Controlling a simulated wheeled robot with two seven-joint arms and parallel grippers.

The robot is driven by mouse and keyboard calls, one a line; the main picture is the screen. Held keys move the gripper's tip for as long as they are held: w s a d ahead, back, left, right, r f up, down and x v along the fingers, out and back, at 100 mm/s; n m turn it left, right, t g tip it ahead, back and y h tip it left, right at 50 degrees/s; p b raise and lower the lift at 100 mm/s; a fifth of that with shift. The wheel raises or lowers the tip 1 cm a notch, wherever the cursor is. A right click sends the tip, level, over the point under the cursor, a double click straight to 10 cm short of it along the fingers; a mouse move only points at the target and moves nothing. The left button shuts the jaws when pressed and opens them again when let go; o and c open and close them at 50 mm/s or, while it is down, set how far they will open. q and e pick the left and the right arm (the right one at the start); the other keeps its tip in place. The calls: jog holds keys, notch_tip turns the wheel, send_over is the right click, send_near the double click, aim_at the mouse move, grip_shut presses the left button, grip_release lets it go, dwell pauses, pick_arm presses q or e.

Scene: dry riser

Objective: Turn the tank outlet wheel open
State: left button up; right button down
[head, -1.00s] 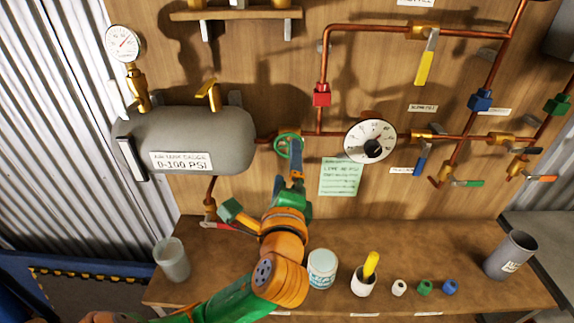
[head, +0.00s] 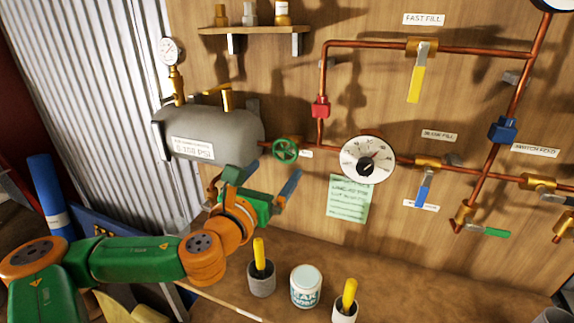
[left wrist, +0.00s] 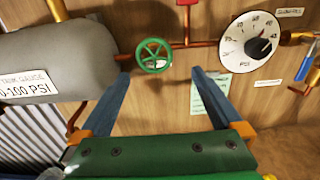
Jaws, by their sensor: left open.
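The tank outlet wheel (head: 285,150) is a small green handwheel on the copper pipe, just right of the grey tank (head: 225,135). It also shows in the left wrist view (left wrist: 154,55), upper centre, with its spokes facing me. My left gripper (head: 270,176) is open and empty, its two blue fingers spread apart below the wheel in the head view. In the left wrist view the fingers (left wrist: 160,78) point toward the board, one on each side below the wheel. I see no contact with the wheel. My right gripper is not in view.
A round dial gauge (head: 367,158) sits right of the wheel, above a green note (head: 349,199). Several lever valves are further right, including a yellow one (head: 415,80). A lidded jar (head: 306,286) and cups with yellow handles (head: 260,270) stand on the bench below.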

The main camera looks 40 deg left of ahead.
aim_at(284, 153)
pick_arm(q)
jog(key=w+a, duration=0.1)
jog(key=w+a+p, duration=0.1)
jog(key=w, duration=0.1)
jog(key=shift+w+a+r, duration=0.2)
jog(key=shift+a+r, duration=0.1)
jog(key=shift+r, duration=0.05)
jog(key=shift+w+d+f+p, duration=0.1)
jog(key=shift+w+p, duration=0.1)
jog(key=shift+w, duration=0.45)
jog(key=shift+w+d+f+p, duration=0.1)
jog(key=shift+w+p, duration=0.05)
jog(key=shift+w, duration=0.45)
jog(key=shift+w+f, duration=0.1)
jog(key=shift+w, duration=0.2)
jog(key=shift+a, duration=0.1)
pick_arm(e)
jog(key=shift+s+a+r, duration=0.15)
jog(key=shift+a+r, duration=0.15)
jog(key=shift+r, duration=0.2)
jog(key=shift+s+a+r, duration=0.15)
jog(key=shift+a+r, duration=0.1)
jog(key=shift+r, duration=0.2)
pick_arm(q)
jog(key=shift+s+a, duration=0.1)
